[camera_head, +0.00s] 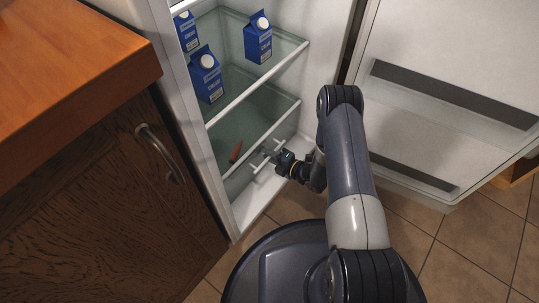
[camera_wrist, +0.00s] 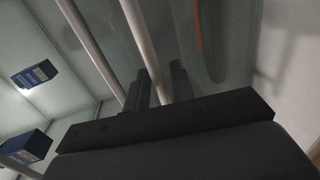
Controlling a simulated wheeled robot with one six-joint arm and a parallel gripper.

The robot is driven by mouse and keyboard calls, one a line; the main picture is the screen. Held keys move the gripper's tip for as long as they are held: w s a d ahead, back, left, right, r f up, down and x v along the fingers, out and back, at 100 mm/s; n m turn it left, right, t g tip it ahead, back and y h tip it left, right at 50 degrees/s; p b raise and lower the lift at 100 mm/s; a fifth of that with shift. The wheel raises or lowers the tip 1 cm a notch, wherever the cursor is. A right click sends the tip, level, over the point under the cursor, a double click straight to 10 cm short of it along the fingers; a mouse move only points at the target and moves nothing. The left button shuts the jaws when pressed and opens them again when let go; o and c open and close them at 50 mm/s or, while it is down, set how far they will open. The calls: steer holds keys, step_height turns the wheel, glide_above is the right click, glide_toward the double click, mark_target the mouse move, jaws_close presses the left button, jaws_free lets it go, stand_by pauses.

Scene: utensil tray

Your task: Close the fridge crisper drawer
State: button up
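The fridge crisper drawer (camera_head: 231,183) is at the bottom of the open fridge, under the glass shelves. Its clear front has a pale handle (camera_head: 256,168). How far the drawer stands out is hard to tell. An orange-red carrot (camera_head: 236,152) shows behind the clear panels, and also in the wrist view (camera_wrist: 197,30). My gripper (camera_head: 272,156) is at the drawer front, close to the handle. In the wrist view my gripper's two dark fingers (camera_wrist: 160,82) stand a little apart, with a pale bar (camera_wrist: 138,35) running down between them. Whether they touch it is unclear.
Blue milk cartons (camera_head: 206,75) stand on the glass shelves (camera_head: 240,107) above. The fridge door (camera_head: 440,75) hangs open on the right. A wooden cabinet (camera_head: 105,190) with an orange-brown top stands close on the left. Tiled floor (camera_head: 470,245) is clear at lower right.

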steer(key=p+v, duration=0.3)
steer(key=v, duration=0.7)
steer(key=shift+s+d, duration=0.25)
steer(key=shift+d, duration=0.05)
steer(key=shift+w, duration=0.1)
